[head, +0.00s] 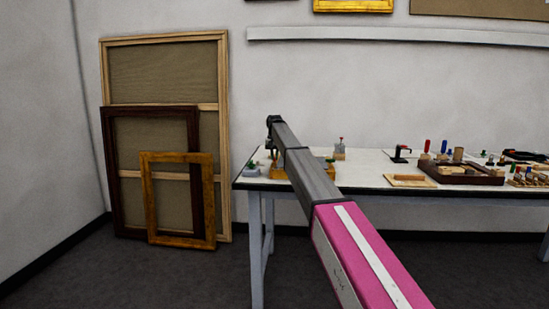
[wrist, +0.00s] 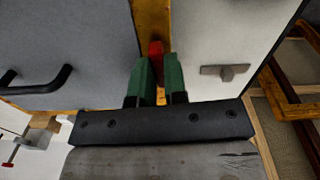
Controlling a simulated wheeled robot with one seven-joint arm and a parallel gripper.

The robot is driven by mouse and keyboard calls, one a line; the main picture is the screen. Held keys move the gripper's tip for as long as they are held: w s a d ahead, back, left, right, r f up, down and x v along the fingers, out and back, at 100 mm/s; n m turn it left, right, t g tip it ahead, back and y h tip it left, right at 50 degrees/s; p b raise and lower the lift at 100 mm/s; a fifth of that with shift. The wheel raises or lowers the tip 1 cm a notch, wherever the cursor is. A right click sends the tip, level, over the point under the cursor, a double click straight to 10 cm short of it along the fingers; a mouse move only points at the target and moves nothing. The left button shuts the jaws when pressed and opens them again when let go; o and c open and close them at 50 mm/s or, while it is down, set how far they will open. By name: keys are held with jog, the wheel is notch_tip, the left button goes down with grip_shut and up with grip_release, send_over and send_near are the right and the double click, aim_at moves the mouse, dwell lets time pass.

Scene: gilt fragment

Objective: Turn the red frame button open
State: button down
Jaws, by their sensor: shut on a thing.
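The red frame button (wrist: 156,49) shows in the wrist view, at the fingertips of my gripper (wrist: 159,70). My gripper's two green fingers are closed on it from either side. The button lies along a narrow golden strip (wrist: 151,16), which runs up the picture between two panels. In the head view my arm reaches to the left end of the table, and a golden piece (head: 287,175) shows partly behind it. The red button cannot be made out there, and the arm hides much of that spot.
In the wrist view a grey panel (wrist: 70,40) with a black handle (wrist: 40,84) is at left, and a paler panel with a metal piece (wrist: 225,72) is at right. The table (head: 365,176) holds a wooden tray (head: 458,176) at right. Frames (head: 178,202) lean against the wall.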

jog(key=shift+m, duration=0.7)
jog(key=c, duration=1.2)
grip_release()
jog(key=shift+o, duration=0.2)
jog(key=shift+r, duration=0.1)
notch_tip(320, 180, up, 11)
jog(key=shift+f, duration=0.2)
